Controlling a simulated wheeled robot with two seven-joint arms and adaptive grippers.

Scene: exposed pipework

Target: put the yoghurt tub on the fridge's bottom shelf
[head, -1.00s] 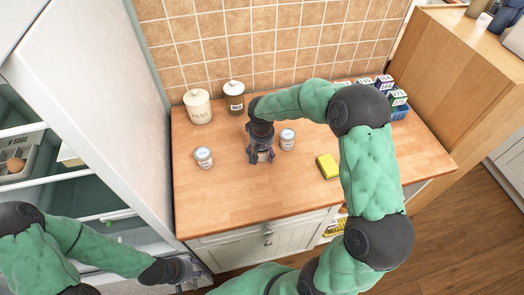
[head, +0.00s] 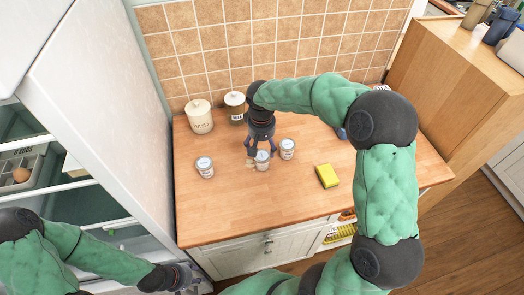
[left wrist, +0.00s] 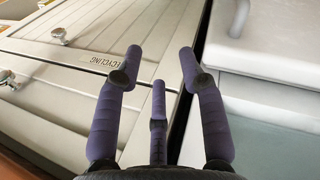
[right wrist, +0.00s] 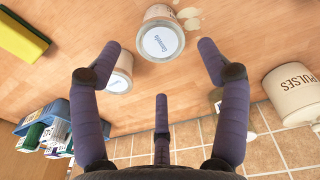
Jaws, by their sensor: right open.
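Three small pale tubs with white lids stand on the wooden counter: a left one (head: 204,167), a middle one (head: 262,160) and a right one (head: 287,149). I cannot tell from the lids which is yoghurt. My right gripper (head: 260,152) is open and empty just behind the middle tub. In the right wrist view this tub (right wrist: 161,40) lies beyond the fingertips, roughly between them. My left gripper (left wrist: 160,55) is open and empty, low by the cabinet fronts. The fridge (head: 95,85) stands at the left, its shelves partly hidden by my left arm.
Pale spots (right wrist: 188,15) mark the counter beside the middle tub. Two lidded jars, one cream (head: 199,118) and one darker (head: 235,106), stand at the tiled wall. A yellow sponge (head: 327,175) lies to the right. A blue crate (right wrist: 40,130) holds small boxes. The counter's front is clear.

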